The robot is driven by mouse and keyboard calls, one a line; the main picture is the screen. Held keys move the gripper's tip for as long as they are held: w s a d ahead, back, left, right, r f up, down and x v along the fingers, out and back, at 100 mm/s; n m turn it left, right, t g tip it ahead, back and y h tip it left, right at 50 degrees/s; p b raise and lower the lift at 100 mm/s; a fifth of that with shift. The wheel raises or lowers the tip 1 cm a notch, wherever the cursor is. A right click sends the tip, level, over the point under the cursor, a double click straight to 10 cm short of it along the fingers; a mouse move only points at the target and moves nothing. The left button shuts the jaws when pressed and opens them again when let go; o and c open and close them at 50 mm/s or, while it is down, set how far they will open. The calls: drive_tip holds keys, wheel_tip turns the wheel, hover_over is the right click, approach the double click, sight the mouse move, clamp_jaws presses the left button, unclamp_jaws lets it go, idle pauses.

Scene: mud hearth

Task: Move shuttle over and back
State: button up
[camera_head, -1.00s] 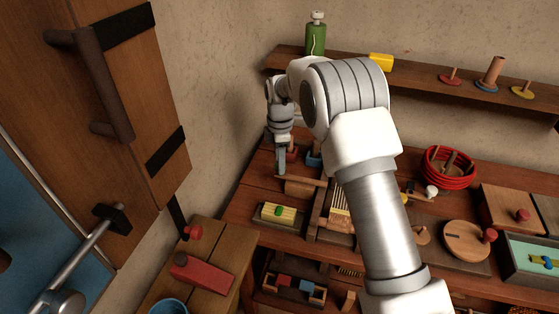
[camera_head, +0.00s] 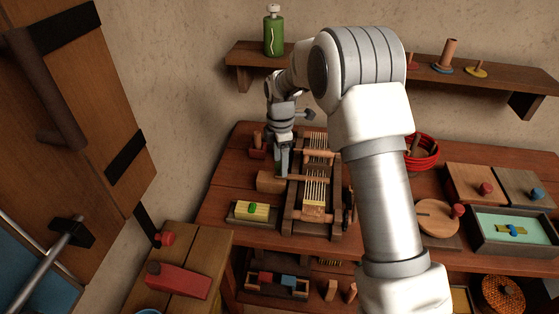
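A wooden loom (camera_head: 291,222) with pale upright threads stands on the table, left of centre. My gripper (camera_head: 282,172) points down at the loom's left side, close to its frame. Its fingers are small and dark here, and I cannot tell whether they are open or shut. A light wooden block (camera_head: 270,183) lies just below the gripper, beside the loom; whether they touch is unclear. A small tray (camera_head: 236,217) left of the loom holds a yellow striped piece with a green oval (camera_head: 252,208) on top. I cannot tell which piece is the shuttle.
My arm hides the loom's right surroundings. A red basket (camera_head: 423,150), a round wooden board (camera_head: 435,217) and lidded boxes (camera_head: 474,183) stand to the right. A shelf (camera_head: 340,65) runs above, with a green bottle (camera_head: 273,35). A lower bench (camera_head: 200,265) is at front left.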

idle(0.3)
wheel_tip(320, 180, up, 17)
drive_tip(key=p, duration=0.1)
drive_tip(key=shift+r+p, duration=0.2)
drive_tip(key=shift+p, duration=0.15)
